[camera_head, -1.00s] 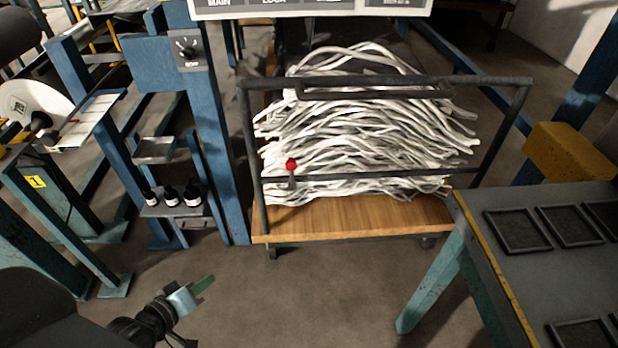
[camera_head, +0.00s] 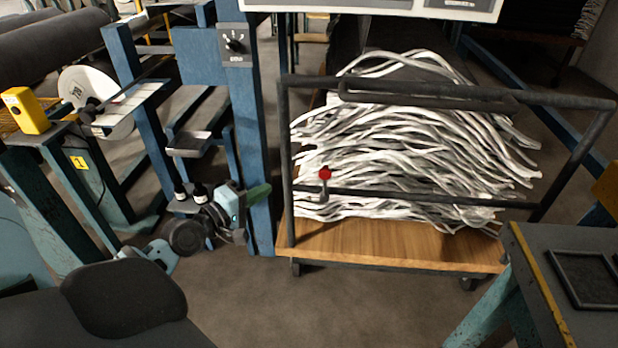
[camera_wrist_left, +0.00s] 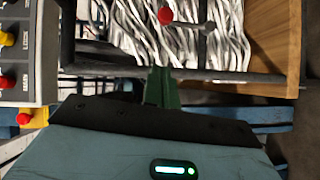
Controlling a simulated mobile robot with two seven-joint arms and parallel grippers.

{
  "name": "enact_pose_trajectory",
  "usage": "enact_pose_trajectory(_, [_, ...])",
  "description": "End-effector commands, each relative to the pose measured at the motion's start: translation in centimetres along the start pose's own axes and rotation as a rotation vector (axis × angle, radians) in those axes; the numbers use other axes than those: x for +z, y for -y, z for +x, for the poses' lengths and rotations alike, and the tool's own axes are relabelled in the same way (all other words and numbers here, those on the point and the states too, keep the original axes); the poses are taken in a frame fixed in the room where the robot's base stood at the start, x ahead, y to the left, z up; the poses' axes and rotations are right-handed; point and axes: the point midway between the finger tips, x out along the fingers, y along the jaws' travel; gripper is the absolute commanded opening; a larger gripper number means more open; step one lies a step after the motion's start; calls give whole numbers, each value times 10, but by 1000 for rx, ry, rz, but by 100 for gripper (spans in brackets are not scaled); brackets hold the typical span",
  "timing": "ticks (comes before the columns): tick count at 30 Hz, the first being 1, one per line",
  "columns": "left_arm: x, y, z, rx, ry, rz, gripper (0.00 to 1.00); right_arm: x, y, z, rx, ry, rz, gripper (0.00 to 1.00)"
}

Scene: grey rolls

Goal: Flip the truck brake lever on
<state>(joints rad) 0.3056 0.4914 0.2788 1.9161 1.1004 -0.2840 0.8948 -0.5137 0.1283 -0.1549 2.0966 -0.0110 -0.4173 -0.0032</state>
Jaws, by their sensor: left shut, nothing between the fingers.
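The brake lever has a red knob (camera_head: 325,172) on a short grey stem, set on the lower rail of the truck's dark frame. The stem hangs below the knob in the head view. The truck (camera_head: 390,246) has a wooden deck loaded with a heap of white strands. My left gripper (camera_head: 258,190) is left of the truck's frame, apart from the lever, with its green fingers shut and empty. In the left wrist view the fingers (camera_wrist_left: 161,86) point toward the rail, and the red knob (camera_wrist_left: 166,15) is beyond them at the top. My right gripper is out of view.
A blue post with a dial box (camera_head: 235,45) stands left of the truck, close behind my left gripper. Small bottles (camera_head: 200,190) stand on a shelf there. A grey table (camera_head: 570,240) is at the right. Floor in front of the truck is clear.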

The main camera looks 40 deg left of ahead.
Motion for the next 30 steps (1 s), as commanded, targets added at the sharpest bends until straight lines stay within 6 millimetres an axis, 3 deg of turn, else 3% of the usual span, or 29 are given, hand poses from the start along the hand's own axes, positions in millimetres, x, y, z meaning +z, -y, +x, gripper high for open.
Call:
enact_pose_trajectory(7, [0, -1, 21, 3, -1, -1, 0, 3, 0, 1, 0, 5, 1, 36])
enact_pose_trajectory(23, [0, 1, 103, 0, 0, 1, 0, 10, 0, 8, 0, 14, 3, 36])
enact_pose_trajectory(30, [23, 0, 122, 0, 0, -1, 0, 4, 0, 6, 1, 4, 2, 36])
